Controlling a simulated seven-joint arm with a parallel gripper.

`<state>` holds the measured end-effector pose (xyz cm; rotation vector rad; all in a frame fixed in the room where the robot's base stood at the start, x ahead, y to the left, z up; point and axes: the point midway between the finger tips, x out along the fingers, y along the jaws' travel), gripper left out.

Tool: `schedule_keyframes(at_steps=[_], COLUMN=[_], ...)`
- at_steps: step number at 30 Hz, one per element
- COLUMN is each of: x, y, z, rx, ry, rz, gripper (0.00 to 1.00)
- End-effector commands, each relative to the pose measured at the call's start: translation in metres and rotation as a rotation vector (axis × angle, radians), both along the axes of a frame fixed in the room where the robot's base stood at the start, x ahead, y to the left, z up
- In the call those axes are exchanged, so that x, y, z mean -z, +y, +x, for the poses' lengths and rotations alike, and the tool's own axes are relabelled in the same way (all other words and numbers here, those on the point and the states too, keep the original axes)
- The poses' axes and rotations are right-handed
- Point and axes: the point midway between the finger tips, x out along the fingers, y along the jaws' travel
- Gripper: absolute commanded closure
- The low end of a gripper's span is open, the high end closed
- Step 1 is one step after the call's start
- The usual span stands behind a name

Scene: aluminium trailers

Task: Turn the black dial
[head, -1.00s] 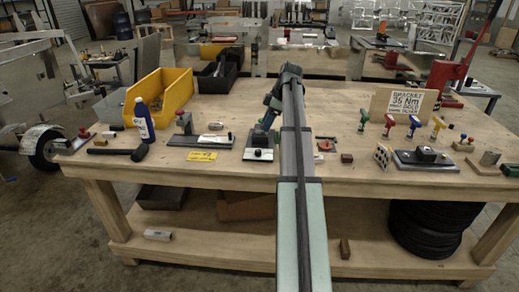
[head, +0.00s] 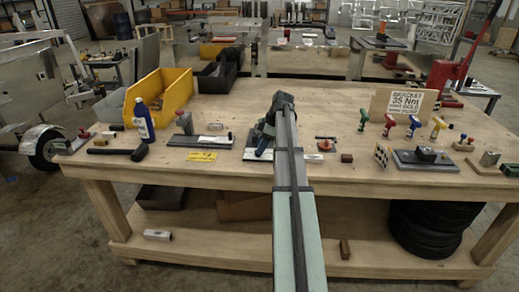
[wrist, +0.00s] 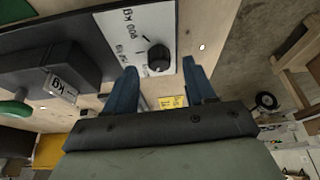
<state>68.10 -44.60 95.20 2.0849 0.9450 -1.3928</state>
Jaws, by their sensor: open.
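The black dial (wrist: 158,57) is a round knob on a white panel (wrist: 137,38) with printed marks, in the upper middle of the wrist view. My gripper (wrist: 160,66) is open, with one blue finger on each side of the dial's position in the picture and nothing held. The dial lies just past the fingertips; I cannot tell whether they touch it. In the head view, my gripper (head: 262,141) is low over the white panel (head: 250,155), and the dial is hidden by the fingers and arm.
The workbench (head: 225,178) also holds a yellow bin (head: 172,95), a blue bottle (head: 144,122), a hammer (head: 137,153), and a lever device (head: 187,135) to the left. To the right are a small brown block (head: 347,158), several coloured-handled tools, and a sign (head: 405,104).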

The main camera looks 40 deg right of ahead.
Motion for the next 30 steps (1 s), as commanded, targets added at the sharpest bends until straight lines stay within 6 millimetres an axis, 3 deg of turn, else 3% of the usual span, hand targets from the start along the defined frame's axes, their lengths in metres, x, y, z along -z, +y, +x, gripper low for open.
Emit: schedule_keyframes(at_steps=[6,17,30], x=[0.017,0.020,0.020], y=[0.005,0.006,0.006], z=[0.005,0.006,0.006], rx=[0.000,0.000,0.000], ry=[0.000,-0.001,-0.001], rz=[0.000,-0.001,-0.001], gripper=[0.45,0.45,0.86])
